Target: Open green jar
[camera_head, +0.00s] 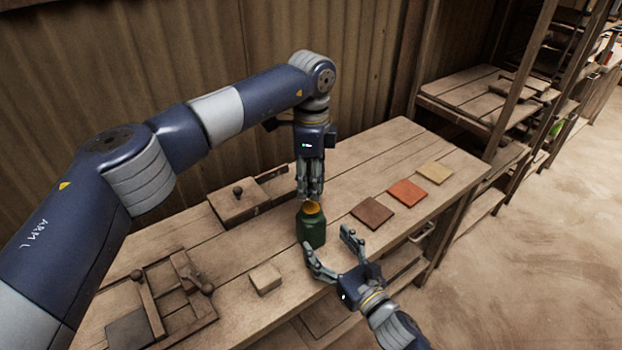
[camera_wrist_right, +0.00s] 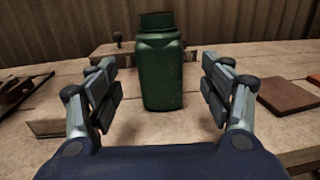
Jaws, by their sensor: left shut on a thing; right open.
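The green jar (camera_head: 311,232) stands upright on the wooden table; it also shows in the right wrist view (camera_wrist_right: 160,75). My right gripper (camera_head: 331,243) is open at the table's front edge. In the right wrist view its fingers (camera_wrist_right: 160,92) stand to either side of the jar's outline, with space on both sides.
Brown (camera_head: 372,212), orange (camera_head: 406,192) and tan (camera_head: 435,172) tiles lie right of the jar. A small pale block (camera_head: 265,279) and a wooden press frame (camera_head: 172,303) are at left. A wooden box with a knob (camera_head: 236,205) stands behind. Shelves (camera_head: 480,88) stand at right.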

